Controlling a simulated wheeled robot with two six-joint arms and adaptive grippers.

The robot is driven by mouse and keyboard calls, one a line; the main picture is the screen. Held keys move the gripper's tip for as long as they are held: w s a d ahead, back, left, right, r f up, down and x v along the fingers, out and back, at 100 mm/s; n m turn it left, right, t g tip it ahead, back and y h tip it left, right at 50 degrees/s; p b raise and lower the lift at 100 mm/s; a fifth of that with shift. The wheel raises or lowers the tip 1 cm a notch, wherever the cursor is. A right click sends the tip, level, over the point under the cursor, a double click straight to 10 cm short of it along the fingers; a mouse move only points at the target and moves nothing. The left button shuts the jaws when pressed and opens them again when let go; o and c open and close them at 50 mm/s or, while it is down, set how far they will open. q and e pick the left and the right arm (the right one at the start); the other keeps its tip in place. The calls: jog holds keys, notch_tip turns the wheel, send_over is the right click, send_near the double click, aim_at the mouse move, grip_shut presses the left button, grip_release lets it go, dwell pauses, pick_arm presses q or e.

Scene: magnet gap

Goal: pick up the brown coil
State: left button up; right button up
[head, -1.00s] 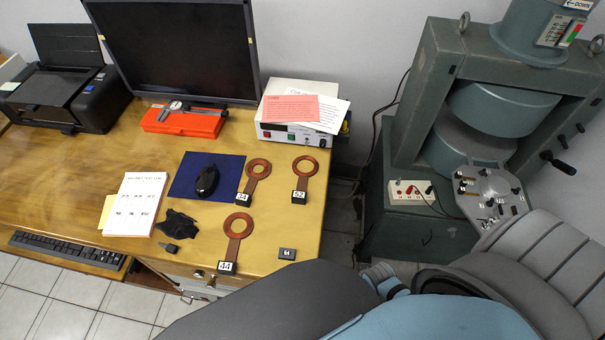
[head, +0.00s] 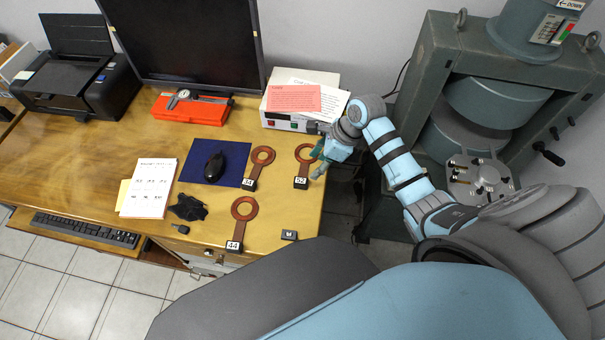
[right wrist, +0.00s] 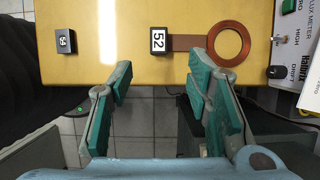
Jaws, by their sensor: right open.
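Three brown coils, each a flat ring on a strip with a numbered black block, lie on the table; I cannot tell which one is meant. The coil marked 52 (head: 301,170) is at the right edge, its ring partly hidden by my right gripper (head: 320,164). It also shows in the right wrist view (right wrist: 186,43). The coil marked 44 (head: 239,229) lies nearer the front, and a third coil (head: 253,174) lies left of 52. My right gripper (right wrist: 157,68) is open and empty, its fingers at the table edge beside the 52 coil. My left gripper is out of view.
A small black block (head: 289,235) sits at the table's front right. A white instrument box (head: 285,122) stands behind the coils, with a blue mat (head: 230,165) and mouse to the left. A green press (head: 433,60) stands right of the table.

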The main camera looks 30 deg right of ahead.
aim_at(301, 181)
jog(key=b+x, duration=0.3)
jog(key=x, duration=0.7)
jog(key=shift+a+f, duration=0.2)
jog(key=shift+r, duration=0.1)
jog(key=shift+c, duration=0.2)
grip_shut()
jog(key=shift+r, duration=0.15)
notch_tip(301, 181, up, 20)
jog(key=p, duration=0.6)
